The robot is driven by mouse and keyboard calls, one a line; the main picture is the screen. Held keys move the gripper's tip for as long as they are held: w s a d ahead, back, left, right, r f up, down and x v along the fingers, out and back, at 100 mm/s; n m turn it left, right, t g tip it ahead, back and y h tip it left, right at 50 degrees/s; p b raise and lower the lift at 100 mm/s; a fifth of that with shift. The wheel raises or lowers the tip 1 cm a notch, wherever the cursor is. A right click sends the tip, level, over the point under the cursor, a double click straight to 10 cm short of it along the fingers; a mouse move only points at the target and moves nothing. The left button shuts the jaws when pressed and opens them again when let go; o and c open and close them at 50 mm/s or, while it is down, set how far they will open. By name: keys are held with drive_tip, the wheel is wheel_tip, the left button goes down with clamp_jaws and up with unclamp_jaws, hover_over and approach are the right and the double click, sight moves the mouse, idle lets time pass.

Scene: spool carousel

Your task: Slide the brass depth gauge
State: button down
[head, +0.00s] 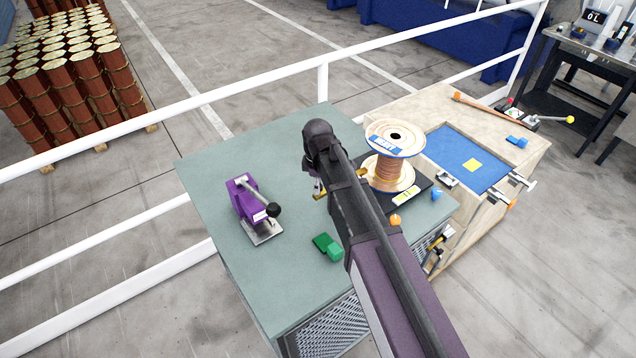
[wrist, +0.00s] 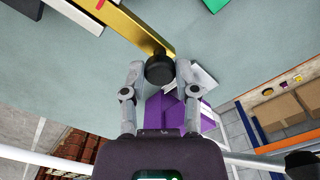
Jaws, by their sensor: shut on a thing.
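The brass depth gauge is a flat golden bar with a red mark. In the wrist view the bar (wrist: 128,28) runs from the top left to a round black knob (wrist: 160,70) at its near end. My gripper (wrist: 160,76) has its two grey fingers closed on opposite sides of this knob. In the head view my gripper (head: 318,186) is low over the green-grey table, left of the copper wire spool (head: 388,172). Only a small piece of the brass bar (head: 320,196) shows there; my arm hides the rest.
A purple clamp-like tool (head: 246,200) with a black knob and metal plate stands left of my gripper. A green block (head: 327,247) lies nearer the front edge. The spool stands on a black base. White railings (head: 225,90) run behind the table (head: 285,150).

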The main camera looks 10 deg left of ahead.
drive_tip(key=shift+s+a, duration=0.15)
drive_tip(key=shift+a, duration=0.1)
drive_tip(key=c, duration=0.5)
unclamp_jaws()
drive_tip(key=shift+o, duration=0.6)
drive_tip(key=shift+s, duration=0.15)
drive_tip(key=shift+w+d, duration=0.1)
drive_tip(key=shift+w, duration=0.1)
drive_tip(key=shift+s, duration=0.1)
